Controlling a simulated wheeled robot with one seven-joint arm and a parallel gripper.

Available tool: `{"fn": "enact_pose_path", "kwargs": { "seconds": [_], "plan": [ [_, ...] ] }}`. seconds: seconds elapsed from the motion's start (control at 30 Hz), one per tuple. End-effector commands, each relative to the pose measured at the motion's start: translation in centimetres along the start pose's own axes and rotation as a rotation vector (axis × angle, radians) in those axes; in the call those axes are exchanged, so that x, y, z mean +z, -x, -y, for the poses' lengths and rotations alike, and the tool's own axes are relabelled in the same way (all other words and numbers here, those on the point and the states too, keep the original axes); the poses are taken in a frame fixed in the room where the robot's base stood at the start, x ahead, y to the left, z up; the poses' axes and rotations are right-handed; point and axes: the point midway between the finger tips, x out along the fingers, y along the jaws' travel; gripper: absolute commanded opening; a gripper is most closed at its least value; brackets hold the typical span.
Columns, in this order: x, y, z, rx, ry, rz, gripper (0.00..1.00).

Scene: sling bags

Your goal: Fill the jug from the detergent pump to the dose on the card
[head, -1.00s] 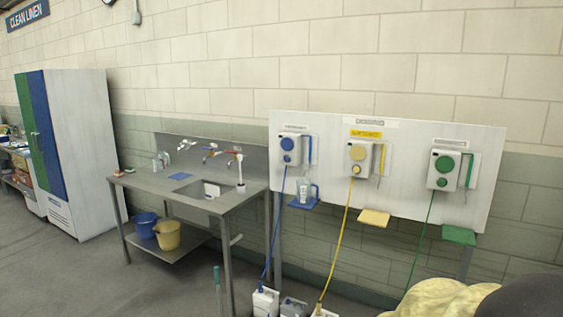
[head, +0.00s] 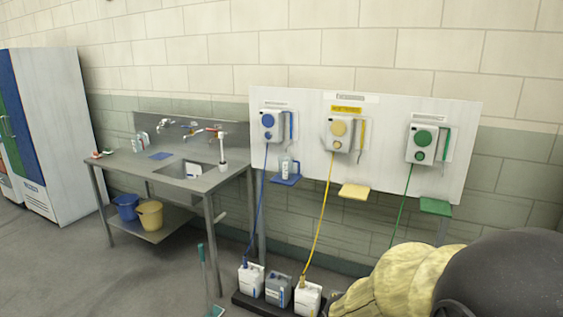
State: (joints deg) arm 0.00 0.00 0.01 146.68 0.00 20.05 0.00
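A clear jug (head: 287,166) stands on the blue shelf (head: 285,181) under the blue pump (head: 271,125) on a white wall board. A yellow pump (head: 339,132) with a yellow label above it and a green pump (head: 422,144) hang to its right. The yellow shelf (head: 354,191) and green shelf (head: 436,206) look empty. A small white card (head: 193,170) seems to lean in the sink; its writing is too small to read. The jug's fill level cannot be told. My gripper is not in view.
A steel sink table (head: 180,178) with taps stands left of the board, with a blue bucket (head: 126,206) and yellow bucket (head: 150,215) below. A yellow and dark rounded bulk (head: 405,275) fills the lower right.

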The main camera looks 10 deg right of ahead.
Motion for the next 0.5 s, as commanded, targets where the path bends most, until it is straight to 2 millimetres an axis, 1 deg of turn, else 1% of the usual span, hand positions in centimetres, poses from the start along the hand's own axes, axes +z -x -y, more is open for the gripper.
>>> {"fn": "enact_pose_path", "kwargs": {
  "seconds": [0.03, 0.07, 0.1, 0.17, 0.3, 0.37, 0.4, 0.5],
  "plan": [
    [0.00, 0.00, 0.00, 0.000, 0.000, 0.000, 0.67],
    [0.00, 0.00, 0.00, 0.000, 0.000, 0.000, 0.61],
    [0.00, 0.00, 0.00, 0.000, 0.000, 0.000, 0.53],
    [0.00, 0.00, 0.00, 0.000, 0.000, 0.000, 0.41],
    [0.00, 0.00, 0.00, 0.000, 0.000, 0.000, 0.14],
    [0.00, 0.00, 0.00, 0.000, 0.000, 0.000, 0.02],
    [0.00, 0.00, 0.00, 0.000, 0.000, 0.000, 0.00],
    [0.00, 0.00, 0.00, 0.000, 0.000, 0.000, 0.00]
  ]
}}
